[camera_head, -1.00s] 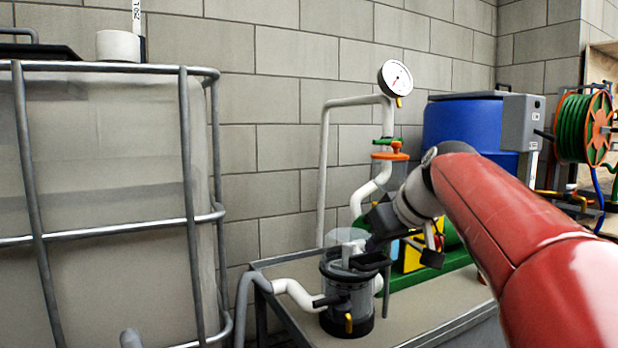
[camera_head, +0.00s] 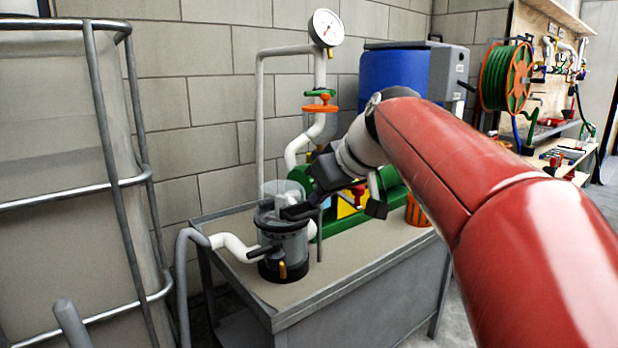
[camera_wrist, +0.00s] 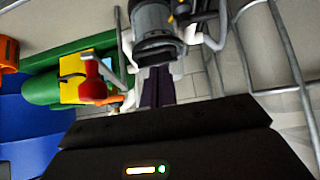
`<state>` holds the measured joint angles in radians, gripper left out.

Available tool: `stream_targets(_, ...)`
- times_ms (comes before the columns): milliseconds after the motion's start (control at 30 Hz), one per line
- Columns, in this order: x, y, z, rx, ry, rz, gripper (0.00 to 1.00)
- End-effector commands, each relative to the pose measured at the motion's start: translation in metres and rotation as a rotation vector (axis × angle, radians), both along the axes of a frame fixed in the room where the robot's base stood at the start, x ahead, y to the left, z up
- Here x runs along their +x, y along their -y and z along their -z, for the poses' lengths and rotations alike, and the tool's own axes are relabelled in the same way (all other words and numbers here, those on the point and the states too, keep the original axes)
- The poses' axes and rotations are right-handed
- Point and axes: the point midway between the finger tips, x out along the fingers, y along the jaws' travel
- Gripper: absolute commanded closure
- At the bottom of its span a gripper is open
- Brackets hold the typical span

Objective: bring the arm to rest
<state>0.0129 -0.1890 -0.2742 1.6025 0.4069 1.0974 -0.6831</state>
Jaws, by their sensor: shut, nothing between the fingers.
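My red arm (camera_head: 450,170) reaches in from the right in the head view. My gripper (camera_head: 296,210) appears dark against the upper part of the filter housing (camera_head: 282,245), and I cannot tell whether it touches it. In the wrist view the narrow dark fingers of my gripper (camera_wrist: 158,85) are together with nothing between them. They point at the filter housing (camera_wrist: 155,22), which shows upside down at the top. The housing has a clear upper part, a dark base and a small yellow valve.
The housing stands on a grey bench (camera_head: 345,285) with white pipes. A green pump (camera_head: 390,190) stands behind. A pressure gauge (camera_head: 326,28), an orange valve wheel (camera_head: 321,105) and a blue drum (camera_head: 392,82) stand farther back. A caged tank (camera_head: 50,150) is at left.

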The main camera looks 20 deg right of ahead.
Motion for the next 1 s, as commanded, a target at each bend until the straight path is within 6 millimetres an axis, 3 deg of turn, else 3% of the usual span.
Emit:
stream_targets(200,-0.033,0.011,0.021,0.001,0.002,0.001,1.0)
stream_targets(467,-0.044,0.015,0.028,0.0,0.0,0.0,1.0)
stream_targets(600,-0.055,0.006,0.029,0.012,-0.025,0.015,1.0)
stream_targets(767,-0.103,-0.028,0.049,0.034,-0.13,0.093,1.0)
stream_targets(1000,-0.181,-0.061,0.105,-0.014,-0.248,0.248,1.0)
